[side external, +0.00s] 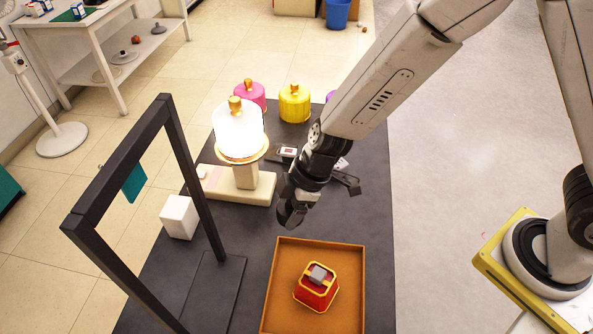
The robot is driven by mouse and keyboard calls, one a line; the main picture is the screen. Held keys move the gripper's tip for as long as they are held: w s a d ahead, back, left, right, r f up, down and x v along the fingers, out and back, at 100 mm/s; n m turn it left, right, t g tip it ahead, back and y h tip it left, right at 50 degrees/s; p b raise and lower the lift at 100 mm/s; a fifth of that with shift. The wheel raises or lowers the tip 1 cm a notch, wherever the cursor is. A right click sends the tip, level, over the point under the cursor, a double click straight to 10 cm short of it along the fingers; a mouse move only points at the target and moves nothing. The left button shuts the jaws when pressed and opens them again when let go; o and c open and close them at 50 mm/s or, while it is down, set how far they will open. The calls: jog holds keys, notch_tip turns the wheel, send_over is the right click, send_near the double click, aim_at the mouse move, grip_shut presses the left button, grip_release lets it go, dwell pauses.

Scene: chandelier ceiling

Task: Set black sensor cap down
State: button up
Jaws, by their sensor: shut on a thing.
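My gripper (298,193) reaches down from the upper right, over the dark table, and is shut on a small dark piece. This piece, which I take as the black sensor cap (291,213), shows at the gripper's lower end, just above and behind the tray's far edge in the picture. It is dark against dark, so its outline and the fingertips are hard to make out. I cannot tell from this view how high it is above the table.
An orange-brown tray (355,290) holds a red, gold-trimmed block (316,294). A lit white shade (238,130) stands on a cream base (258,189). Pink (250,95) and yellow (294,104) shades stand behind. A black frame (185,180) and white cube (179,217) are left.

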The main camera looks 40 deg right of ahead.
jog(key=shift+f, duration=2.15)
jog(key=shift+w, duration=0.1)
send_near(238, 234)
jog(key=shift+a+f, duration=0.75)
jog(key=shift+a, duration=0.2)
jog(key=shift+w+a+f, duration=0.2)
jog(key=shift+f, duration=0.2)
jog(key=shift+f, duration=0.1)
jog(key=shift+w+a+f, duration=0.1)
jog(key=shift+w+f, duration=0.05)
jog(key=shift+f, duration=0.05)
jog(key=shift+w+f, duration=0.1)
jog(key=shift+f, duration=1.45)
